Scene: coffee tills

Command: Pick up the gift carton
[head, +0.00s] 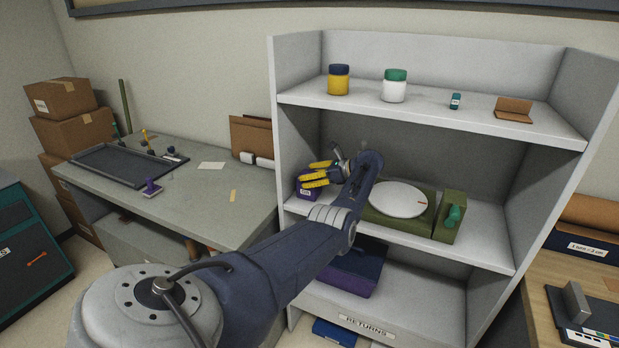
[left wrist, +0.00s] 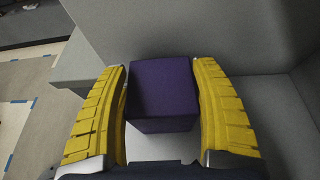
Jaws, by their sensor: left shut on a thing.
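The gift carton appears to be the small dark purple box (head: 307,193) with a white label, at the left end of the middle shelf. It also shows in the left wrist view as a plain purple cube (left wrist: 162,95) between two yellow fingers. My left gripper (head: 309,176) is at the carton, shut on it, with a finger along each side. The gripper covers part of the carton in the head view. I cannot tell whether the carton touches the shelf. My right gripper is not in view.
The shelf unit's left wall stands close beside the carton. To the right on the middle shelf are a white round plate (head: 397,199) and a green box (head: 449,221). Jars (head: 394,88) stand on the top shelf. A desk with a dark tray (head: 97,169) is at left.

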